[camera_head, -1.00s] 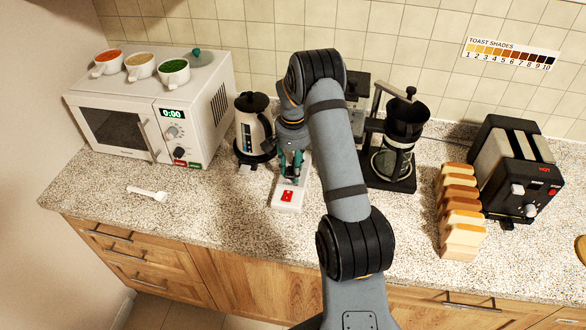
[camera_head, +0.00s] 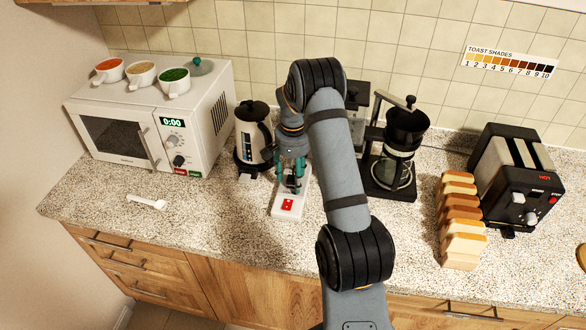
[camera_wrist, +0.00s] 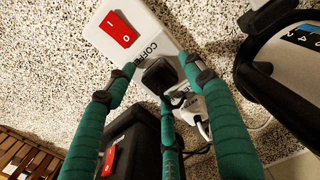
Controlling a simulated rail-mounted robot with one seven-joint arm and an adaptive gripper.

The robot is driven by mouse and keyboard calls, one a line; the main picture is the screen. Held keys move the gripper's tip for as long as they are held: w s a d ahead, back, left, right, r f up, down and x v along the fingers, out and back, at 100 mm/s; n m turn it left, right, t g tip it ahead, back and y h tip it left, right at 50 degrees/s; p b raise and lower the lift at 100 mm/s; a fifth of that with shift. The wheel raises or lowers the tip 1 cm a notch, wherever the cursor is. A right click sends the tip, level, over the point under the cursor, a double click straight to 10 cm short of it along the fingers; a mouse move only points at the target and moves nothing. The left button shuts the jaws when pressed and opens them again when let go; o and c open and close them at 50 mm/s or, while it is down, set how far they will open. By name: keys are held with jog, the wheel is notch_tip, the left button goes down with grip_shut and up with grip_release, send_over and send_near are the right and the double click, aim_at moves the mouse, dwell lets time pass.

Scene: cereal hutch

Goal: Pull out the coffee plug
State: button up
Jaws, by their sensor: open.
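A white power strip (camera_head: 287,208) with a red switch lies on the counter. In the wrist view, the strip (camera_wrist: 150,22) shows its red switch (camera_wrist: 118,29) and partly hidden lettering that begins "COFF". A black plug (camera_wrist: 159,75) stands at the strip beside this lettering. My gripper (camera_head: 291,172) is over the strip, pointing down. In the wrist view, the green fingers of my gripper (camera_wrist: 158,67) are open, with tips on either side of the plug. I cannot tell whether they touch it. The plug's lower part and its cord are partly hidden by the fingers.
A kettle (camera_head: 250,137) stands close left of my gripper, and a microwave (camera_head: 118,130) farther left. A coffee maker (camera_head: 402,140) stands right of my arm. Bread slices (camera_head: 460,225) and a toaster (camera_head: 520,185) are at the right. Counter front left is mostly clear.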

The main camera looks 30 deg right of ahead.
aim_at(293, 178)
notch_tip(293, 178, up, 10)
jog(key=b, duration=0.2)
jog(key=shift+f, duration=0.15)
dwell(0.4)
notch_tip(293, 178, down, 10)
jog(key=p, duration=0.2)
jog(key=shift+f+p, duration=0.1)
jog(key=shift+p, duration=0.2)
notch_tip(293, 178, up, 5)
jog(key=shift+r+b, duration=0.2)
jog(key=shift+b, duration=0.7)
jog(key=shift+r, duration=0.5)
jog(key=shift+f, duration=0.15)
